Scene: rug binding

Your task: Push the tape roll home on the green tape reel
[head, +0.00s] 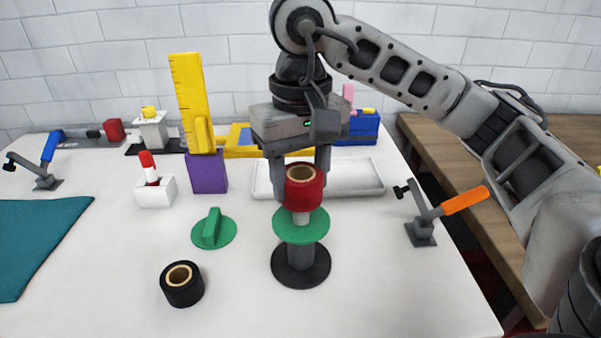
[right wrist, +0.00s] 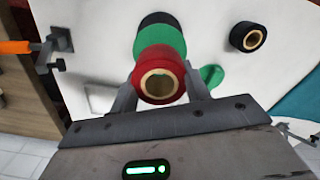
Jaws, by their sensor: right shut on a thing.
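The green tape reel (head: 301,227) stands on the table, with a green disc on a grey post, a dark round base and a pale spindle rising from the disc. A red tape roll (head: 304,190) with a tan core is at the upper part of the spindle, above the disc, with a stretch of pale spindle showing between them. My right gripper (head: 303,185) is shut on the red roll from behind. In the right wrist view the roll (right wrist: 160,74) sits between the two fingers, in front of the green disc (right wrist: 168,38). My left gripper is not in view.
A black tape roll (head: 182,285) and a green knobbed disc (head: 213,230) lie to the left. An orange-handled clamp (head: 423,228) stands to the right. A white tray (head: 350,178) lies behind. A teal cloth (head: 38,240) is at far left. The front table is clear.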

